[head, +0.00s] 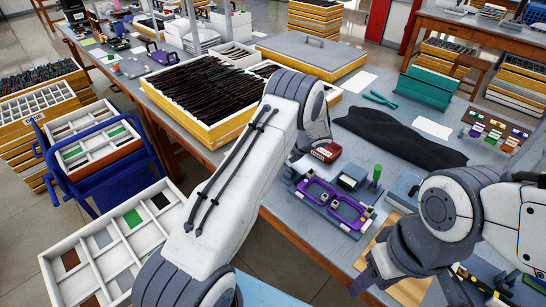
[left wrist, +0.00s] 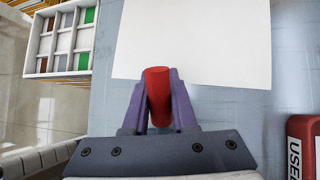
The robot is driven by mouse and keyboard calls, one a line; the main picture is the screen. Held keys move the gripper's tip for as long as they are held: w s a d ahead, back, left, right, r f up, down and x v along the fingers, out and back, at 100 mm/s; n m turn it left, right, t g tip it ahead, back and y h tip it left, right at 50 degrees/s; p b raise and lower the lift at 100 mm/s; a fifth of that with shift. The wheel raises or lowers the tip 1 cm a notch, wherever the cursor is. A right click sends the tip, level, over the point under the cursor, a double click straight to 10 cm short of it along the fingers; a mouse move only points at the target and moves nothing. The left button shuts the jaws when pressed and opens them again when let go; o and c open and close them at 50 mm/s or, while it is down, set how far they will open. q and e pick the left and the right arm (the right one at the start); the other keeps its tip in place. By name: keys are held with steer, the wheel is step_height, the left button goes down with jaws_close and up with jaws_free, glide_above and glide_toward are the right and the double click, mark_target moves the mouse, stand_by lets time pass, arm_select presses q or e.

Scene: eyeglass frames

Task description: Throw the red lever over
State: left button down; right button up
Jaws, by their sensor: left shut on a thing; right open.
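In the left wrist view, my left gripper (left wrist: 158,100) has its two purple fingers shut on the red lever (left wrist: 158,88). Only the lever's rounded red handle shows between the fingers; its base is hidden. In the head view my left arm covers both the left gripper and the lever. My right gripper (head: 374,281) is open at the bench's front edge, pointing down, apart from the lever. A purple eyeglass frame (head: 337,204) sits in a grey fixture on the bench, between the two arms.
A red box marked USED (head: 325,153) stands near my left wrist, also in the wrist view (left wrist: 303,145). A dark cloth (head: 398,138) lies behind. A tray of dark frames (head: 160,112) stands at the back left. White paper (left wrist: 195,40) lies beyond the lever.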

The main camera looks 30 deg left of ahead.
stand_by(0.3)
arm_select(q)
steer(key=c, duration=0.7)
jaws_free()
steer(key=b+v, duration=0.1)
steer(key=v, duration=0.9)
steer(key=shift+d+r, duration=0.2)
